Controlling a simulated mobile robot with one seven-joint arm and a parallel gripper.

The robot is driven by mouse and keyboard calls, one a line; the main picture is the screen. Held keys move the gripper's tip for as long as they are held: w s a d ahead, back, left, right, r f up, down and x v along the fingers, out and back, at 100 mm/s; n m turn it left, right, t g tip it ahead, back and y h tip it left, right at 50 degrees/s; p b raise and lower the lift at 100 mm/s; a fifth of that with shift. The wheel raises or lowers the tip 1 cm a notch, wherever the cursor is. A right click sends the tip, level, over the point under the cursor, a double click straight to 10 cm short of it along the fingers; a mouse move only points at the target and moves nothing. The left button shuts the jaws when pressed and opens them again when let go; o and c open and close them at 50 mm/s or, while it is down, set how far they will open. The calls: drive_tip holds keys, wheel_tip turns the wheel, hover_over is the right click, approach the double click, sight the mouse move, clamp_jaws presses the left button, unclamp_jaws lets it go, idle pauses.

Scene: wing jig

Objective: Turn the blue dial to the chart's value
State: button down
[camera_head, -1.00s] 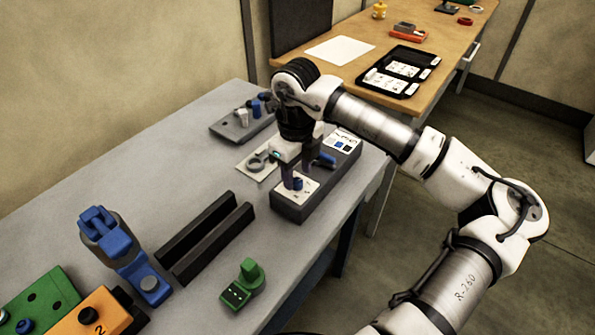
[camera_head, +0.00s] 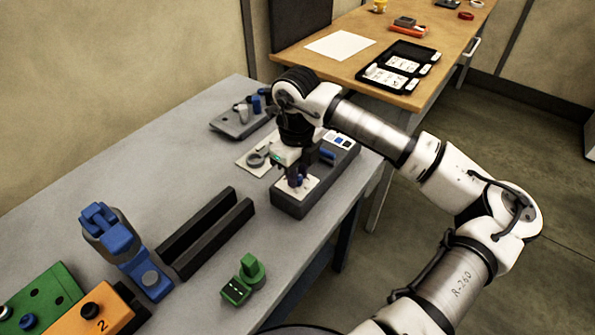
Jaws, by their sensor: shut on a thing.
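A dark grey box (camera_head: 291,207) stands near the right edge of the grey table. A white plate on its near end (camera_head: 312,188) carries a small blue dial (camera_head: 299,181). My gripper (camera_head: 298,182) points down over this plate and is shut on the blue dial, its fingers on either side of it. The fingers hide much of the dial, and its setting cannot be read. A small chart (camera_head: 341,137) with a blue square and dark marks lies on the far end of the box. A blue handle (camera_head: 327,154) sits between the chart and the plate.
A pale plate with a grey ring (camera_head: 256,160) and a grey block with pegs (camera_head: 240,122) lie behind. Dark rails (camera_head: 207,238), a blue clamp (camera_head: 120,244), a green piece (camera_head: 244,279) and orange and green blocks (camera_head: 99,315) fill the near table. A wooden table (camera_head: 375,30) stands behind.

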drive_tip(key=shift+f+b, duration=0.1)
drive_tip(key=shift+b, duration=0.3)
drive_tip(key=m+b, duration=0.2)
drive_tip(key=shift+f+b, duration=0.2)
drive_tip(key=shift+b, duration=0.15)
drive_tip(key=m+b, duration=0.2)
drive_tip(key=b, duration=0.1)
drive_tip(key=shift+m, duration=0.4)
drive_tip(key=m+b, duration=0.3)
drive_tip(key=b, duration=0.1)
drive_tip(key=shift+r+m, duration=0.1)
drive_tip(key=shift+m, duration=0.2)
drive_tip(key=shift+a+r+m+b, duration=0.1)
drive_tip(key=shift+r+m+b, duration=0.1)
drive_tip(key=shift+m+b, duration=1.25)
drive_tip(key=shift+m, duration=0.35)
drive_tip(key=c, duration=1.2)
unclamp_jaws()
